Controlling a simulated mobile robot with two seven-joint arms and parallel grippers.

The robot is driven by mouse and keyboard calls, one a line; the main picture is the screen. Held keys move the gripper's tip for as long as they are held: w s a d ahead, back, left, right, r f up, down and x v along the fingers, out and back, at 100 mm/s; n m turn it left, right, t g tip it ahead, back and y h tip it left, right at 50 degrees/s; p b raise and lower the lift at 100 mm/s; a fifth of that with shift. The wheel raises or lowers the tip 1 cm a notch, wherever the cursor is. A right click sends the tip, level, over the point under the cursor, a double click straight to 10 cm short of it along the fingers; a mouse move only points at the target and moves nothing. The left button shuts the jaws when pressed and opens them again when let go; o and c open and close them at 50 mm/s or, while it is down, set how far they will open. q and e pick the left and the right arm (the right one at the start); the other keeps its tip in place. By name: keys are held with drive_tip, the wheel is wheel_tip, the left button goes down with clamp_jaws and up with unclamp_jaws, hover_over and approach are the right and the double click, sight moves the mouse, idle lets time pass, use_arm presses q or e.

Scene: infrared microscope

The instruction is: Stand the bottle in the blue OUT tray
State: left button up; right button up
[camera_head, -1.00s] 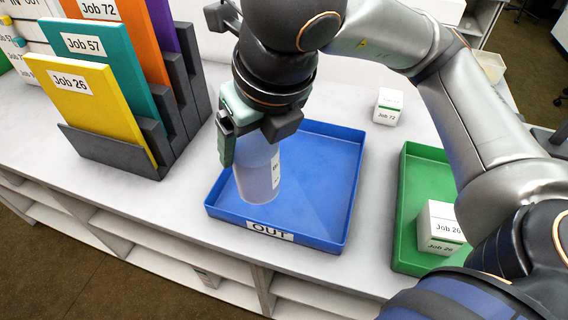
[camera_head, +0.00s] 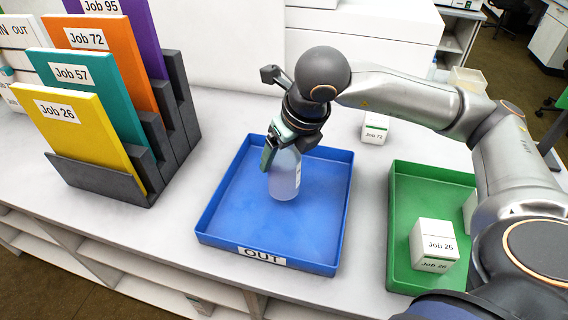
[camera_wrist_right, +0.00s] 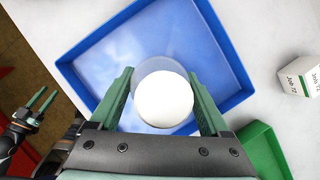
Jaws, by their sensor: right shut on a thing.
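I cannot tell whether the bottle's base touches the tray floor. My left gripper (camera_wrist_right: 35,108) shows at the left edge of the right wrist view, its fingers apart.
A green tray (camera_head: 400,225) with a Job 26 box (camera_head: 433,243) stands to the right. A Job 72 box (camera_head: 375,128) stands behind, between the trays. A dark rack (camera_head: 100,180) of coloured job folders stands left. The blue tray's front half is clear.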

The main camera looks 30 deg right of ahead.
sight(294, 147)
drive_tip(key=shift+d+f, duration=0.15)
drive_tip(key=shift+f, duration=1.45)
drive_tip(key=shift+f, duration=0.15)
drive_tip(key=o, duration=1.6)
drive_tip(key=shift+r, duration=0.3)
drive_tip(key=v, duration=1.1)
drive_tip(key=shift+s+r, duration=0.1)
drive_tip(key=shift+r, duration=0.2)
